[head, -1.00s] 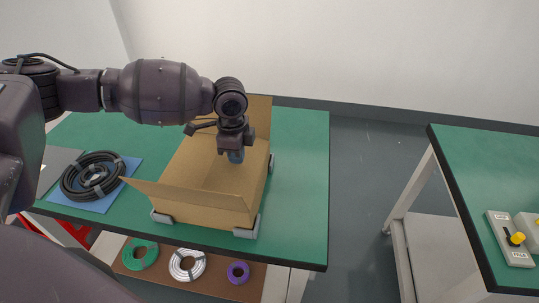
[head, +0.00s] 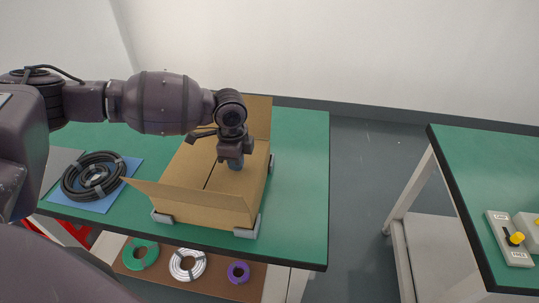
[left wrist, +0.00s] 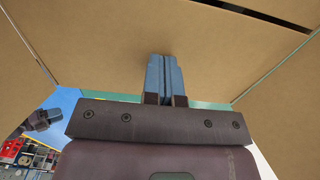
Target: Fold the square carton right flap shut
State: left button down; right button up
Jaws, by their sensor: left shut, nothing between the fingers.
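The square carton (head: 215,205) stands on the green table. Its right flap (head: 250,170) lies about level over the right half of the opening. A thin dark seam separates it from the left flap (head: 190,165), which also lies about level. The near flap (head: 150,188) and the far flap (head: 261,112) stand up. My left gripper (head: 236,166) is shut and empty, pointing down at the right flap. In the left wrist view its blue fingers (left wrist: 165,76) are against or just above cardboard; contact cannot be told.
Grey corner holders (head: 246,229) sit at the carton's base. A black cable coil (head: 93,176) lies on a blue sheet at left. Small coils (head: 188,264) lie on the shelf below. The table (head: 305,190) is clear right of the carton. A second table (head: 490,160) stands at right.

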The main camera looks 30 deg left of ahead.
pick_arm(q)
jog(key=shift+r, duration=0.1)
jog(key=shift+w+r+p, duration=0.1)
jog(key=shift+r+p, duration=0.6)
jog(key=shift+r, duration=0.25)
notch_tip(320, 180, up, 5)
jog(key=p, duration=0.3)
jog(key=shift+f+p, duration=0.1)
jog(key=shift+p, duration=0.3)
notch_tip(320, 180, up, 3)
jog(key=p, duration=0.3)
pick_arm(e)
notch_tip(320, 180, up, 8)
jog(key=shift+w+d+t, duration=0.2)
jog(key=shift+w+t, duration=0.1)
jog(key=shift+t, duration=0.1)
jog(key=shift+r, duration=0.1)
